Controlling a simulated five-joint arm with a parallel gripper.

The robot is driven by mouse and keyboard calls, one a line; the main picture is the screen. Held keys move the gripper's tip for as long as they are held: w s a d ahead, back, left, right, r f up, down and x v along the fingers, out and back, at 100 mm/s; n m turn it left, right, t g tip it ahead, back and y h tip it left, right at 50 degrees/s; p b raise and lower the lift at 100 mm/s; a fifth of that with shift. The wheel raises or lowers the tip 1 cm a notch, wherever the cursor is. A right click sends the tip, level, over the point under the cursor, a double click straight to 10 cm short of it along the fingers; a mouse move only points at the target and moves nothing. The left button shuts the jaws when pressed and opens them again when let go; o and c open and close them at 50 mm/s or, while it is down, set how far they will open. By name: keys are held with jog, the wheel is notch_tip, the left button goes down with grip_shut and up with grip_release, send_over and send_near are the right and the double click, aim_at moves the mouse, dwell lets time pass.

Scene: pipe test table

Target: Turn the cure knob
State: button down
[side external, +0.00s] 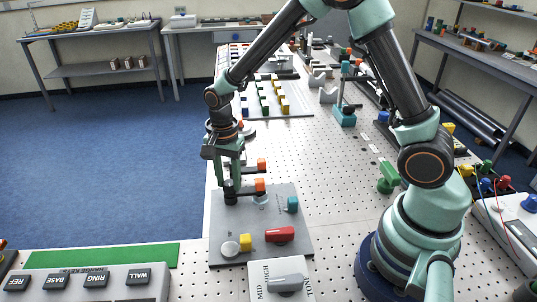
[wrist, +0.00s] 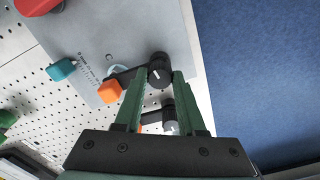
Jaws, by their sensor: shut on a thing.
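I cannot read a label that names the knob.
A second black knob (wrist: 169,114) shows between the fingers. Blue floor (wrist: 260,70) lies beyond the table edge.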

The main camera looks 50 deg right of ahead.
aim_at(229, 183)
jog(key=shift+r, duration=0.1)
dwell(0.3)
jog(key=c, duration=0.5)
grip_release()
notch_tip(229, 183, up, 12)
jog(key=s+d+r+n+t, duration=0.2)
jog(key=s+r+n, duration=0.1)
jog(key=s+n, duration=0.3)
jog(key=s+d+r+n+t, duration=0.3)
jog(key=s+n, duration=0.3)
jog(key=n, duration=0.2)
jog(key=shift+s+d+r+t, duration=0.25)
jog(key=shift+d+r+t, duration=0.1)
jog(key=shift+r, duration=0.15)
